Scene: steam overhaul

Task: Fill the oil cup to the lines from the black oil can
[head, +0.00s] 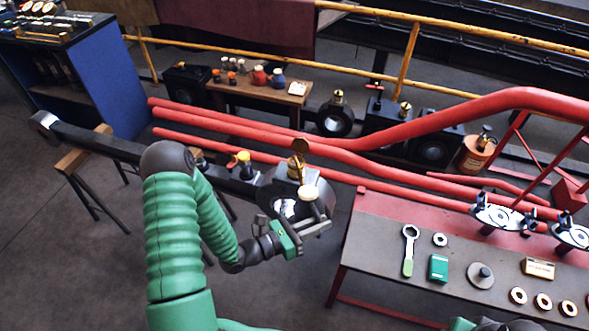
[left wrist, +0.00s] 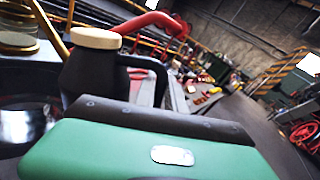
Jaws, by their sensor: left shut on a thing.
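My left gripper (head: 312,226) is shut on the black oil can, beside the engine's rod end. The can's cream cap (head: 309,192) shows above the gripper; its dark body is hard to make out there. In the left wrist view the black oil can (left wrist: 92,72) stands close beyond the green gripper housing, roughly upright. A brass oil cup (head: 296,170) with its round lid raised sits on the rod end just behind the can. Brass and glass parts (left wrist: 18,42) show left of the can in the wrist view. The oil level cannot be made out. Of my right arm, only a bit shows at the bottom edge.
Red rods (head: 250,130) run across behind the cup. A dark bench (head: 380,250) at right holds a green-handled spanner (head: 408,255), a green box (head: 438,267) and several rings. A small wooden table (head: 245,88) with bottles stands behind. A copper-coloured can (head: 475,155) stands at right.

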